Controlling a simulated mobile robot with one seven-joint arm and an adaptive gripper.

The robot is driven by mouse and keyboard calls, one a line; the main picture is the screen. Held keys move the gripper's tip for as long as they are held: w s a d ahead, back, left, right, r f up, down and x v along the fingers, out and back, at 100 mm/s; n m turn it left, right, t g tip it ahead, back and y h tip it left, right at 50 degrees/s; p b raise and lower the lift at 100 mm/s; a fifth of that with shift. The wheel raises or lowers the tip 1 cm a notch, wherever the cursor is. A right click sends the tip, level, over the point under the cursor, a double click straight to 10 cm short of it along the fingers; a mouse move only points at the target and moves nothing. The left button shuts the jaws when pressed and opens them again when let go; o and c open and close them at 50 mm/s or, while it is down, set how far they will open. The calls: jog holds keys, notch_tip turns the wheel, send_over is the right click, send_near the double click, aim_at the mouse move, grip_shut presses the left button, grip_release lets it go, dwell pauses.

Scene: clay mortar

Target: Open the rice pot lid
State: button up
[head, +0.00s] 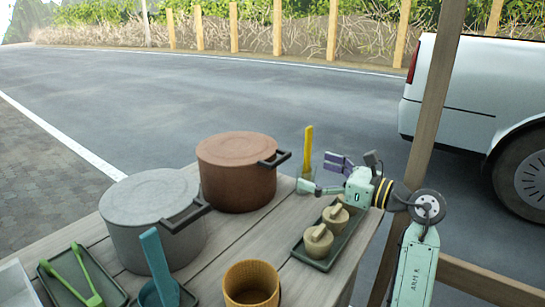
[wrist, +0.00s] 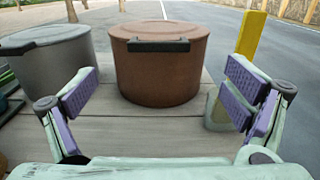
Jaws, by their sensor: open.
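Two lidded pots stand on the wooden table (head: 222,252); I cannot tell which is the rice pot. The brown pot (head: 236,182) has a closed flat lid (head: 236,149) and a dark side handle (head: 274,159). The grey pot (head: 155,238) stands to its left, also lidded, with a dark handle (head: 186,218). My gripper (head: 320,173) is open and empty, to the right of the brown pot in the head view. In the wrist view, the brown pot (wrist: 158,75) shows between my spread fingers (wrist: 165,92), beyond them and apart, with its handle (wrist: 159,46) facing me.
A yellow upright utensil (head: 308,142) in a holder (wrist: 216,112) stands close to my right finger in the wrist view. A wooden post (head: 430,110) rises right.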

aim_at(282, 159)
jog(key=p+x, duration=0.2)
jog(key=x, duration=0.8)
jog(key=shift+a, duration=0.1)
jog(key=shift+c, duration=0.4)
jog(key=c, duration=1.6)
jog(key=shift+r, duration=0.15)
